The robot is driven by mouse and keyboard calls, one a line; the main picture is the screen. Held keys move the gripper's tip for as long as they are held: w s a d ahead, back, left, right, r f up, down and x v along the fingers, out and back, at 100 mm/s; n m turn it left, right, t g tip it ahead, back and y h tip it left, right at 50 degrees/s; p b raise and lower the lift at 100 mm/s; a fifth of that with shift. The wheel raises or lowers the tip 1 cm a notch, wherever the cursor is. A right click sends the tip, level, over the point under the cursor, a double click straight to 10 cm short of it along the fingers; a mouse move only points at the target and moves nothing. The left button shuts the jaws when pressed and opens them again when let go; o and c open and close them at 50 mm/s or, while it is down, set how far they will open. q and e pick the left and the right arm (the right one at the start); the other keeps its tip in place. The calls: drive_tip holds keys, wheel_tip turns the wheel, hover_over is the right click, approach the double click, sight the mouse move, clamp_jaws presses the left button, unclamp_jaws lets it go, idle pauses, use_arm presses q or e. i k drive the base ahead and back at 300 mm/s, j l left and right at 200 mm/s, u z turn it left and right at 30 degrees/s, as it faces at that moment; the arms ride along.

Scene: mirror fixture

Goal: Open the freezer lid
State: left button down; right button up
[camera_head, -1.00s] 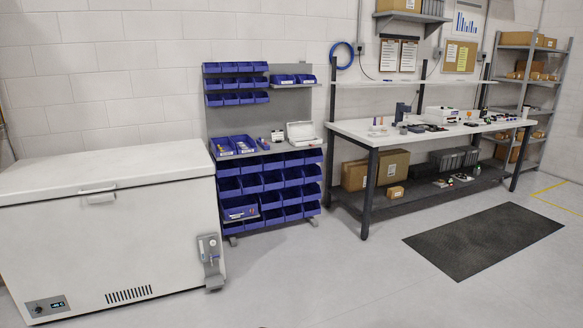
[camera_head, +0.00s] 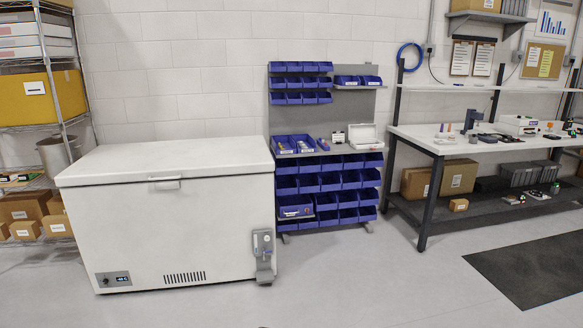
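A white chest freezer (camera_head: 180,235) stands against the wall at the left of the head view. Its lid (camera_head: 170,160) is closed and lies flat on the body. A handle (camera_head: 166,183) sits at the front edge of the lid, near its middle. A small display panel (camera_head: 113,279) is at the lower left of the front. A grey device (camera_head: 263,257) is fixed at the front's right end. Neither of my grippers is in view.
A rack of blue bins (camera_head: 325,187) stands just right of the freezer. A wire shelf (camera_head: 40,85) with boxes is at the left. A workbench (camera_head: 440,148) and a dark floor mat (camera_head: 530,270) are at the right. The floor before the freezer (camera_head: 330,285) is clear.

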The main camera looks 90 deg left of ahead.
sight(159, 160)
drive_tip(key=u, duration=2.5)
